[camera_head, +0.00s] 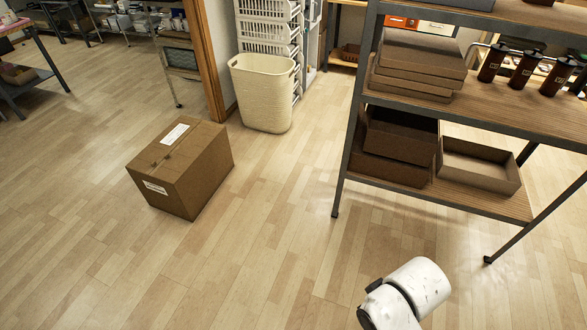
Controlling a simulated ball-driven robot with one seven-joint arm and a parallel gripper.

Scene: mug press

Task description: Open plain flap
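A closed brown cardboard box (190,165) stands on the floor at the left of the middle. Its top looks flat, with a white label (174,134) toward the far side and a seam or tape mark near the middle. The near part of the top shows no white label. Another white label (155,187) is on the near left side, close to the top edge. No flap is seen raised. My white arm shows at the bottom right, well apart from the box. My gripper is not in view.
A wood-and-metal shelf (480,110) with cardboard trays and dark bottles stands at the right. A cream basket (262,95) stands behind the box, beside a wooden door frame (205,60). The floor around the box and in front is clear.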

